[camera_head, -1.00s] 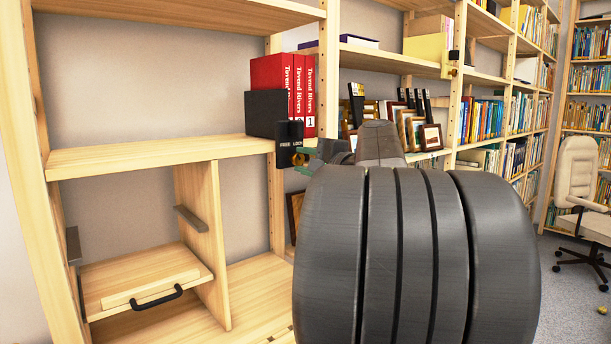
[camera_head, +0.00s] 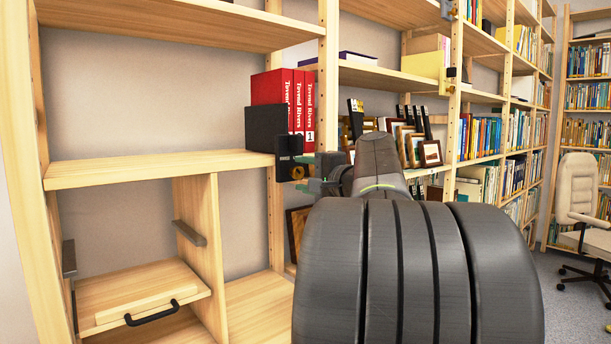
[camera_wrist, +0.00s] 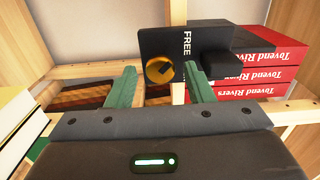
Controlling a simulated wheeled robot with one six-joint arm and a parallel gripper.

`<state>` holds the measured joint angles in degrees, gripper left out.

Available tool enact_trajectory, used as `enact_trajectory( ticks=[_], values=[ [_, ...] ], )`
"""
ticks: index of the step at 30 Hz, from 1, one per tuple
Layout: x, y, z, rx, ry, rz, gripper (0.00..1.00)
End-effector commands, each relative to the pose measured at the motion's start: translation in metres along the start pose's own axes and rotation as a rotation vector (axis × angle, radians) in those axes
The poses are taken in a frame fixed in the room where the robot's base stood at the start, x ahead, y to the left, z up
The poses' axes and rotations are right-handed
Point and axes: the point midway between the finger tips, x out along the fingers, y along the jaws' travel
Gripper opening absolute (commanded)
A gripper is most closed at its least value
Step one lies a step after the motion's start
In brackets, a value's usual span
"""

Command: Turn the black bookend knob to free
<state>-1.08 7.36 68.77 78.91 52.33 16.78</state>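The black bookend (camera_head: 266,128) stands on the shelf against red binders, and it also shows in the wrist view (camera_wrist: 155,42). Its front has a round brass disc (camera_wrist: 159,70) with a dark slanted mark, beside the white word FREE. A black block (camera_wrist: 222,64) juts out to the right of the word. In the head view the brass part (camera_head: 297,172) sits low on the black label plate (camera_head: 288,150). My gripper (camera_wrist: 161,73) is open, with one green finger on each side of the disc in the wrist view. Contact and depth cannot be told.
Red binders (camera_head: 299,100) stand right of the bookend. Framed pictures (camera_head: 430,153) stand on the shelf behind my wrist. A wooden upright (camera_head: 328,80) rises close to my gripper. The shelf (camera_head: 150,168) left of the bookend is bare.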

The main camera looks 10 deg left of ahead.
Motion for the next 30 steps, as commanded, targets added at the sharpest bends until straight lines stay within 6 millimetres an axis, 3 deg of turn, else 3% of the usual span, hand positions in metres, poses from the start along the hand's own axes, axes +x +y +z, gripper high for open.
enact_trajectory(
  ticks=[11,30],
  values=[
    [-0.005,-0.001,0.000,0.001,0.001,-0.001,0.50],
    [-0.113,-0.001,-0.001,0.000,0.005,-0.001,0.50]
  ],
)
